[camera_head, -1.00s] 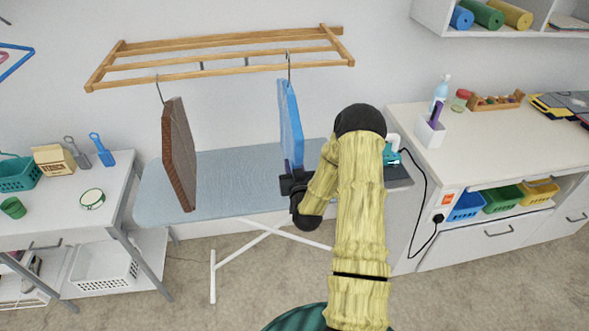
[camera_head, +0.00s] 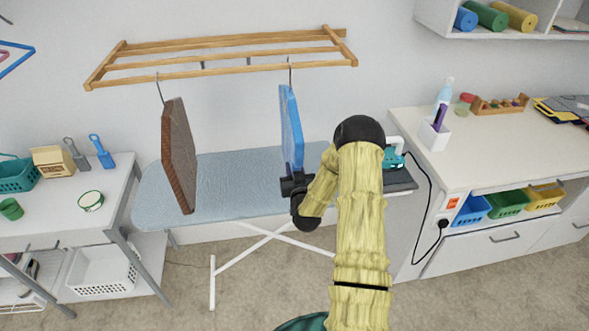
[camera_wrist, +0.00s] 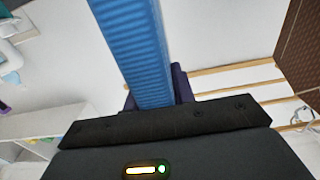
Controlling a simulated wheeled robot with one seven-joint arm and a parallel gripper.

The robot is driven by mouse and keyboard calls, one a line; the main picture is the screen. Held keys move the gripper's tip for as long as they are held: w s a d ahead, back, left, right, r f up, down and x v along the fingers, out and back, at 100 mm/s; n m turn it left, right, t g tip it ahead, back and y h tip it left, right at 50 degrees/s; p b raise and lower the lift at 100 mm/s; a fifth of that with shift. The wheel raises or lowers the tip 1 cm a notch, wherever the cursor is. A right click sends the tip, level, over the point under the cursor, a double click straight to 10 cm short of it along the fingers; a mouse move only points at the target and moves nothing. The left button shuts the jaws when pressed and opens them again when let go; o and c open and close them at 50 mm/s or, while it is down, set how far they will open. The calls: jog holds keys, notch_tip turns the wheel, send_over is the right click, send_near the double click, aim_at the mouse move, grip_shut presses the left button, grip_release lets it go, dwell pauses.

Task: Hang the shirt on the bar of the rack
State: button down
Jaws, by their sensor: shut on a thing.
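The shirt (camera_head: 291,131) is a flat blue slab on a dark wire hanger, upright below the wooden rack (camera_head: 230,56) on the wall. Its hook reaches up to the rack's front bar (camera_head: 215,72); I cannot tell whether the hook is over the bar or only in front of it. My gripper (camera_head: 294,180) is shut on the lower edge of the shirt. In the wrist view the blue shirt (camera_wrist: 140,45) runs between the dark purple fingers (camera_wrist: 160,90). Wooden rack bars (camera_wrist: 235,85) show behind.
A brown slab (camera_head: 178,155) hangs from the rack to the left. The ironing board (camera_head: 230,185) is below, with a teal iron (camera_head: 394,155) at its right end. A white counter (camera_head: 480,135) stands right, and a white table (camera_head: 50,205) left.

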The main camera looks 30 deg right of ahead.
jog(key=shift+f, duration=0.3)
jog(key=c, duration=1.1)
grip_release()
jog(key=shift+a, duration=0.15)
